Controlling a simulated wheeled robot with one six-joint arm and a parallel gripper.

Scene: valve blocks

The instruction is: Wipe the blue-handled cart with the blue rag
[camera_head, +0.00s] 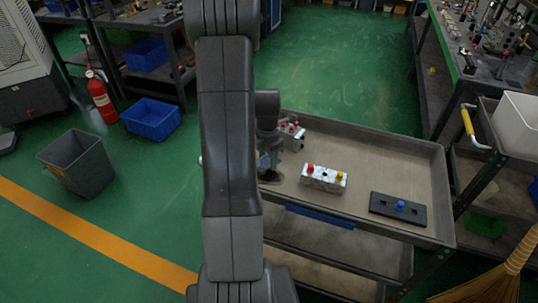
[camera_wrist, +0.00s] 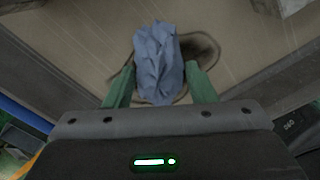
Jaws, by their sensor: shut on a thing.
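The blue-handled cart (camera_head: 375,150) stands right of my arm in the head view, with its blue handle (camera_head: 320,217) along the near side. In the wrist view its beige tray top (camera_wrist: 95,45) lies below my gripper (camera_wrist: 160,70). The gripper's green fingers are shut on the crumpled blue rag (camera_wrist: 157,58). The rag is over a dark, ring-edged stain (camera_wrist: 207,50) on the tray near a corner; I cannot tell whether it touches. The stain also shows in the head view (camera_head: 271,177). My arm hides most of the gripper there.
A yellow-handled cart (camera_head: 468,124) stands at right. A grey bin (camera_head: 78,163) stands left.

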